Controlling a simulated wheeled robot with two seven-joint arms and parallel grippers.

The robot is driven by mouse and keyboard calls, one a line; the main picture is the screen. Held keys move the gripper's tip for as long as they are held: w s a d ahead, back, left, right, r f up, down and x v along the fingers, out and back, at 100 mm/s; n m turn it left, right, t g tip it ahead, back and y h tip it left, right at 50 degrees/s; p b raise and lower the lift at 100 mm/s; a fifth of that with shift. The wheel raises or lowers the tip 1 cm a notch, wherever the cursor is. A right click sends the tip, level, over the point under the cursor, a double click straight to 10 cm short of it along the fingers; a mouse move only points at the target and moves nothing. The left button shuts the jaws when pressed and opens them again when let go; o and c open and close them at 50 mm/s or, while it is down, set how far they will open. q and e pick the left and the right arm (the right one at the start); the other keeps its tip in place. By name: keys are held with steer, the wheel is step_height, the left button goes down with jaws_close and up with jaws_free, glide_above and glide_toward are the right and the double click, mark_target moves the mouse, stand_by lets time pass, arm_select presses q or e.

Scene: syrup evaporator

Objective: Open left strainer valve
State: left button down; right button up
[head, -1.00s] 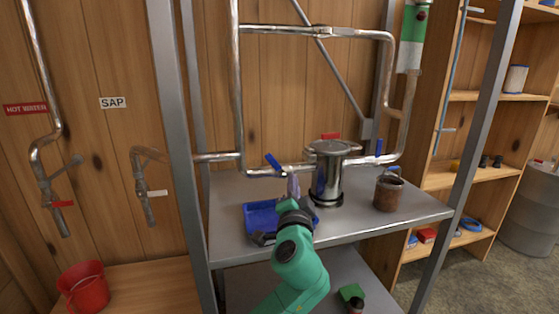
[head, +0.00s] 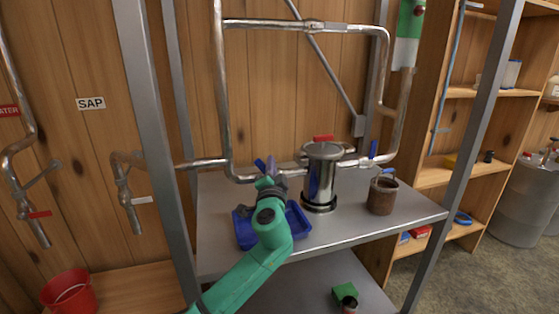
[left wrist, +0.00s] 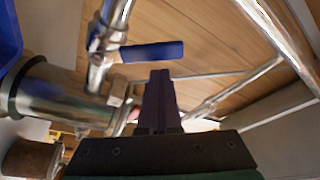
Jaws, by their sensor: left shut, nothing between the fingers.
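The left strainer valve has a blue lever handle (head: 260,165), slanted, on the pipe just left of the shiny steel strainer canister (head: 321,180). In the left wrist view the blue handle (left wrist: 152,52) lies across the picture just beyond my fingertips. My left gripper (head: 271,168) is shut and empty, close to the handle in the head view; its dark fingers (left wrist: 159,80) point at the handle in the wrist view. I cannot tell whether they touch it. My gripper partly hides the valve in the head view. My right gripper is not in view.
A blue tray (head: 246,237) lies on the steel shelf under my arm. A rusty pail (head: 382,195) stands right of the canister. Another blue valve handle (head: 373,149) is upright on the right pipe. A metal post (head: 150,120) stands at the shelf's left.

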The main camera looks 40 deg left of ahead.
arm_select(q)
steer(key=shift+s+a+f, duration=0.2)
steer(key=shift+s+f, duration=0.05)
steer(key=shift+f, duration=0.05)
arm_select(e)
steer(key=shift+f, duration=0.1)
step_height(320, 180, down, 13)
steer(key=b, duration=1.3)
arm_select(q)
steer(key=s+f+n+y+b, duration=0.1)
steer(key=n, duration=0.2)
steer(key=s+a+f+n+g+y+b, duration=0.1)
steer(key=n+b, duration=0.1)
steer(key=n, duration=0.1)
steer(key=s+a+f+n+y+b, duration=0.1)
steer(key=n+b, duration=0.1)
steer(key=n, duration=0.1)
steer(key=shift+f+y, duration=0.2)
steer(key=shift+y, duration=0.1)
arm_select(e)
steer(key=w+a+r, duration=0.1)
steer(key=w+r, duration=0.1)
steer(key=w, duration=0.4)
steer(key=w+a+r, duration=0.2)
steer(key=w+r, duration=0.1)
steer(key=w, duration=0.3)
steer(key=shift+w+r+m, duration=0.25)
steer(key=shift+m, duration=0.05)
